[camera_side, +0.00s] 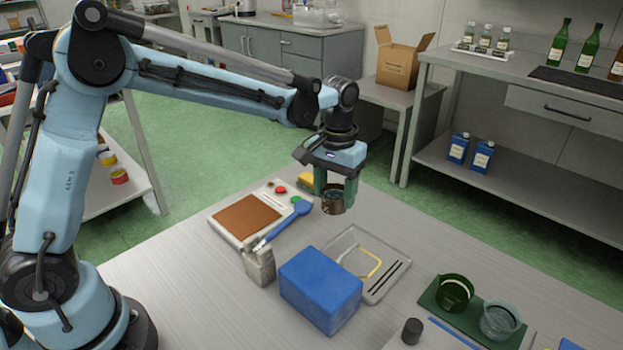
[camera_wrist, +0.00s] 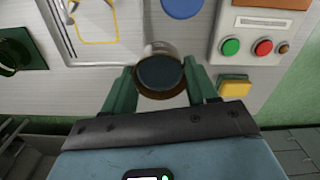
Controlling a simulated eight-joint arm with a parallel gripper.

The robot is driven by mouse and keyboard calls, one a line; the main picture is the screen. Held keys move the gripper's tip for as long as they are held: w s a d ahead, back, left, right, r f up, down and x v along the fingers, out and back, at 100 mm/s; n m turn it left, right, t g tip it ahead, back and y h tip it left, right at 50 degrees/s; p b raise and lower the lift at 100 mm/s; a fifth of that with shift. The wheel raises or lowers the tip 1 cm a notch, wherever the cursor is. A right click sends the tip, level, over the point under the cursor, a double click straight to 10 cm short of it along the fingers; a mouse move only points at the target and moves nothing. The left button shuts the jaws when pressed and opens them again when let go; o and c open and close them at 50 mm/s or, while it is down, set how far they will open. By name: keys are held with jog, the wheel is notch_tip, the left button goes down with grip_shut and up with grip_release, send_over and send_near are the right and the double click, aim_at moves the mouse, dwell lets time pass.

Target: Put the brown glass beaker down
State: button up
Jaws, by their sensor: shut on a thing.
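The brown glass beaker (camera_side: 333,202) is held in my gripper (camera_side: 334,188) above the far edge of the grey work table (camera_side: 205,290). In the wrist view the beaker (camera_wrist: 160,70) sits between the two green fingers of my gripper (camera_wrist: 160,82), with its round opening toward the camera and a dark inside. The fingers touch its sides. In the side view the beaker looks roughly upright, and the fingers hide part of its upper wall. How high it is above the table is hard to tell.
Nearby are a device with a brown plate (camera_side: 246,217), a yellow block (camera_side: 305,181), a blue spatula (camera_side: 288,220), a grey container (camera_side: 259,264), a blue box (camera_side: 320,288) and a clear tray (camera_side: 348,240). A green mat (camera_side: 480,325) holds two vessels. Table right of the beaker is bare.

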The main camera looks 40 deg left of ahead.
jog(key=w+a+f, duration=0.2)
jog(key=a, duration=0.1)
jog(key=shift+w+a+f, duration=0.1)
jog(key=shift+f, duration=2.1)
jog(key=shift+f, duration=0.15)
jog(key=o, duration=0.6)
jog(key=shift+o, duration=0.2)
